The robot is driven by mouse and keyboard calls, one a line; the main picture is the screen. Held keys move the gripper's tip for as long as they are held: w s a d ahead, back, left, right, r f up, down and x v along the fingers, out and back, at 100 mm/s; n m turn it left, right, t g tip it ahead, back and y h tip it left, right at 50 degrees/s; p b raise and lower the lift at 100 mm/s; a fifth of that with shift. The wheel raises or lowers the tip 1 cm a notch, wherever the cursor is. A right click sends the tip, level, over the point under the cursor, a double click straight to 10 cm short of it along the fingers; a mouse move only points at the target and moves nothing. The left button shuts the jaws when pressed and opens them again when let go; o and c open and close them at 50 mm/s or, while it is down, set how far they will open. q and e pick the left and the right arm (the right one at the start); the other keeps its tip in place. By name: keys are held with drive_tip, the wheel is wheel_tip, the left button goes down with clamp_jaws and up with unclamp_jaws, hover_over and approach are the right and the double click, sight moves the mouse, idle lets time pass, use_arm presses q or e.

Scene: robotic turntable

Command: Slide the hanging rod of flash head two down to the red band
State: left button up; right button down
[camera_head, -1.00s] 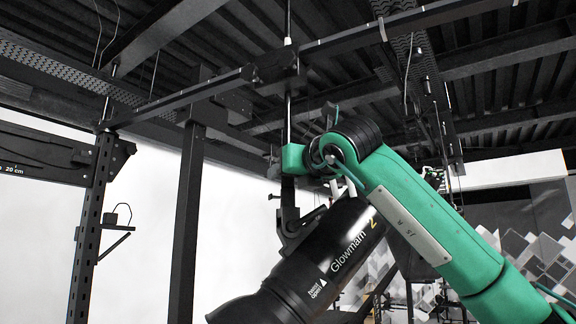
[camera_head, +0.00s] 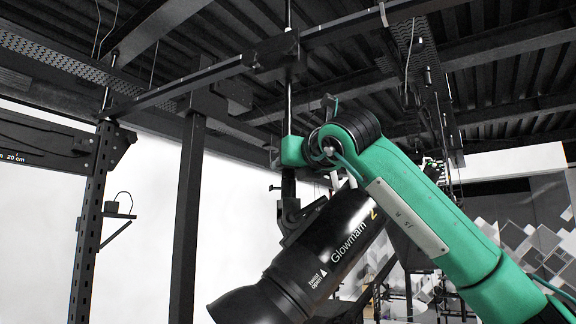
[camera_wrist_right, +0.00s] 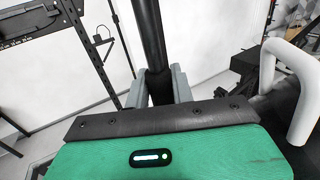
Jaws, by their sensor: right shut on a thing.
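Flash head two (camera_head: 322,262), a black cylinder marked "Glowmam" and a yellow 2, hangs tilted from its rod. The hanging rod (camera_head: 289,102) runs vertically through a black clamp (camera_head: 277,54) on the overhead rail. My right gripper (camera_head: 288,158) is shut around the rod, below the clamp and above the flash head's bracket (camera_head: 292,215). In the right wrist view, the grey fingers (camera_wrist_right: 160,88) close on both sides of the dark rod (camera_wrist_right: 148,35). No red band can be made out on the rod. My left gripper is not in view.
The overhead rail (camera_head: 345,26) crosses above my right arm. A dark post (camera_head: 187,215) and a perforated upright (camera_head: 92,215) stand on the left. In the right wrist view, a thick white curved tube (camera_wrist_right: 300,85) lies close to the gripper on the right.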

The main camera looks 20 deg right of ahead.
use_arm(q)
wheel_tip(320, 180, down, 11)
drive_tip(key=b, duration=1)
use_arm(e)
hover_over(288, 250)
drive_tip(key=w, duration=0.2)
drive_tip(key=f, duration=1.1)
drive_tip(key=shift+d+f, duration=0.3)
wheel_tip(288, 250, down, 5)
drive_tip(key=b, duration=0.5)
drive_tip(key=shift+s+f+b, duration=0.1)
drive_tip(key=shift+f+b, duration=0.6)
drive_tip(key=shift+f, duration=0.1)
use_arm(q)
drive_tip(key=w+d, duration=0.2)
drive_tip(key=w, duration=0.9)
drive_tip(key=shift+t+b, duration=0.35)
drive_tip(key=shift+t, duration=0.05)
use_arm(e)
drive_tip(key=shift+f, duration=0.35)
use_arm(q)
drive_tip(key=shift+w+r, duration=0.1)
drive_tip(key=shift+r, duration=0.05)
use_arm(e)
drive_tip(key=c, duration=1.2)
unclamp_jaws()
